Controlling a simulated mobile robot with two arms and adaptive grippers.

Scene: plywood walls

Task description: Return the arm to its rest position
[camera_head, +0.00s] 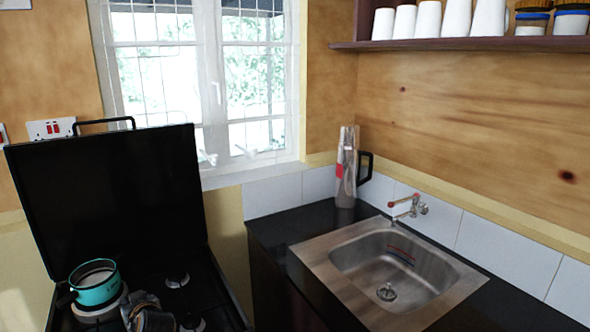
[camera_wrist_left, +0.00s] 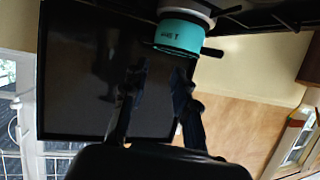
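My left gripper (camera_head: 140,306) shows at the bottom left of the head view, over the stove and close to the right of a teal pot (camera_head: 95,284). In the left wrist view my left gripper (camera_wrist_left: 158,76) has its two fingers apart with nothing between them. The teal pot (camera_wrist_left: 180,36) shows there upside down, beyond the fingertips and apart from them. The pot sits on a burner. My right gripper is in neither view.
The stove's raised black lid (camera_head: 110,195) stands behind the burners. To the right are a dark counter (camera_head: 265,230) with a steel sink (camera_head: 345,285), a tap (camera_head: 408,206) and a tall jug-like container (camera_head: 346,175). A shelf (camera_head: 460,44) with white cups hangs above.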

